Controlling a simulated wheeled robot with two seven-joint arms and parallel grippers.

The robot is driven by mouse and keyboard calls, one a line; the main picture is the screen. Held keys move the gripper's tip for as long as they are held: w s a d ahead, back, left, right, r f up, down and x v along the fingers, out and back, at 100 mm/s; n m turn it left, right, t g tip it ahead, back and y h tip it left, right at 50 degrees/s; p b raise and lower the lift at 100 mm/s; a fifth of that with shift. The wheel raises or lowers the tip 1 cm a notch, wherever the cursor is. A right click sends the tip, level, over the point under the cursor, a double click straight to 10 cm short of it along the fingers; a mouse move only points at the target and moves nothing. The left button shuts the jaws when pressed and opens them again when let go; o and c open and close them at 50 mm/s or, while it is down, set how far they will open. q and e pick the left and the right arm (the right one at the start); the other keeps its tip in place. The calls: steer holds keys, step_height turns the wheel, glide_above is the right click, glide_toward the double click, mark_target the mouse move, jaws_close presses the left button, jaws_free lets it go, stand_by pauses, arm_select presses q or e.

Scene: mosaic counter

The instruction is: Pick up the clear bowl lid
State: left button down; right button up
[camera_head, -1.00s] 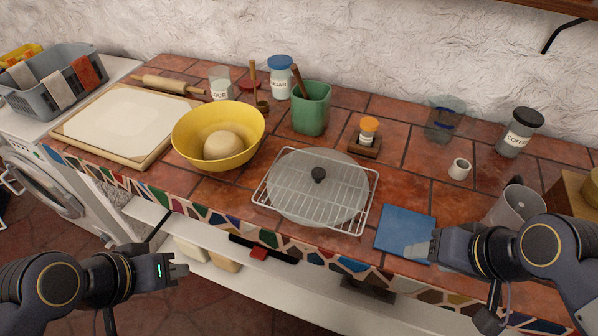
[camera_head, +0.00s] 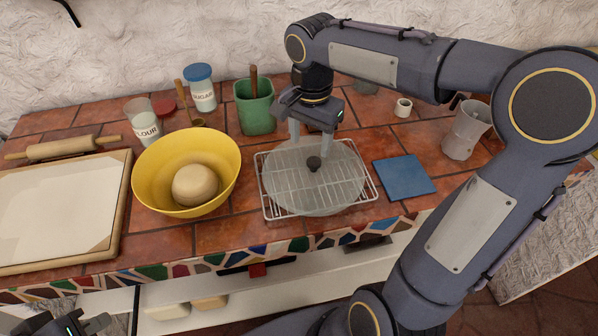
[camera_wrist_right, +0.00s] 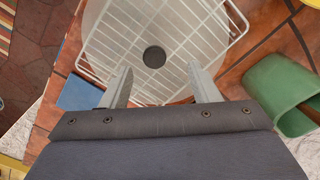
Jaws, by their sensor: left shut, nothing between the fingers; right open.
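The clear bowl lid (camera_head: 285,190) is a round translucent disc with a dark knob (camera_head: 314,163). It lies on a white wire rack on the counter, and it also shows in the right wrist view (camera_wrist_right: 180,30). My right gripper (camera_head: 312,145) is open and points down over the back part of the lid. In the right wrist view its fingers (camera_wrist_right: 158,80) are spread, with the knob ahead of and between them, not gripped. Whether the fingertips touch the lid is unclear. My left gripper (camera_head: 90,326) is shut and empty at the lower left, clear of the counter.
The wire rack (camera_head: 374,196) sits between a yellow bowl (camera_head: 160,180) holding dough and a blue tile (camera_head: 404,177). A green container (camera_head: 255,110) stands close behind, left of my right gripper. A metal jug (camera_head: 466,130) stands at the right.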

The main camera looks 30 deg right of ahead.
mark_target(314, 161)
steer(key=f, duration=0.4)
steer(key=d+f, duration=0.1)
steer(key=f, duration=0.2)
steer(key=shift+s, duration=0.2)
steer(key=shift+c, duration=0.4)
steer(key=c, duration=1.1)
